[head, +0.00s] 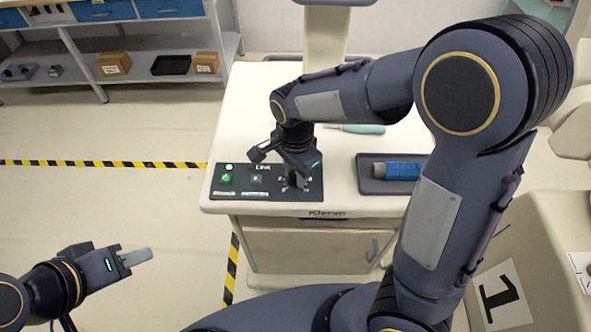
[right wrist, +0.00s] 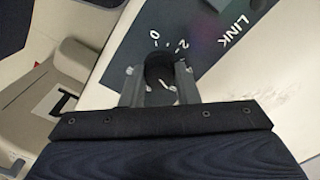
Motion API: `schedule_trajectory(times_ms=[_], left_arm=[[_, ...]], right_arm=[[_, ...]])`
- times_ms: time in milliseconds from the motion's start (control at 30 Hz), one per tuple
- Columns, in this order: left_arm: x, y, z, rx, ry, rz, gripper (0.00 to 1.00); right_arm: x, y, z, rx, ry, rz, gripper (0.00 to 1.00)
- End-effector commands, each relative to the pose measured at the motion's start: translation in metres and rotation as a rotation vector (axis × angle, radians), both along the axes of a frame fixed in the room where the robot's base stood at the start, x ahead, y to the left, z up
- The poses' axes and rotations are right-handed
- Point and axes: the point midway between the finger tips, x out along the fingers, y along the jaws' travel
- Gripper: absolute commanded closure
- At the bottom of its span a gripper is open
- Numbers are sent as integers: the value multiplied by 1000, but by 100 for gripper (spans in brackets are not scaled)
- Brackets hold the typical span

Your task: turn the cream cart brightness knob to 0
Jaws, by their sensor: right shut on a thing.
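The cream cart (head: 245,110) stands in front of me in the head view, with a black control panel (head: 228,196) on its left front top. My right gripper (head: 296,182) reaches down onto the right part of this panel and is shut on a dark knob. In the right wrist view the knob (right wrist: 159,68) sits between the two grey fingers, with the marks 0 and 2 just beyond it. A small white mark shows near its lower side; where the knob points I cannot tell. My left gripper (head: 136,257) is over the floor at lower left, seen edge-on, apparently empty.
The panel also has a green button (head: 226,180) and a LINK switch (head: 257,181). A dark tray (head: 375,186) with a blue cylinder (head: 397,170) and a teal-handled tool (head: 362,129) lie on the cart. Another cream cart marked 1 (head: 540,225) stands at right. Floor at left is clear.

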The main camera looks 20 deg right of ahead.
Motion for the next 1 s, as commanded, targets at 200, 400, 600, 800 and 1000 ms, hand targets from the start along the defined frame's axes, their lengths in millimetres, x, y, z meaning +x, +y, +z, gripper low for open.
schedule_trajectory(times_ms=[200, 400, 600, 800, 1000], left_arm=[[0, 0, 0, 0, 0, 0, 64], [0, 0, 0, 0, 0, 0, 64], [0, 0, -1, 0, 0, 0, 64], [0, 0, -2, 0, 0, 0, 64], [0, 0, -4, 0, 0, 0, 64]], right_arm=[[0, 0, 0, 1, 0, 36, 95], [0, 0, 0, 0, 0, 145, 95], [1, 0, 0, 1, 0, 316, 95], [1, 0, 0, 1, 0, 506, 95], [1, 0, 0, 1, 0, 696, 95]])
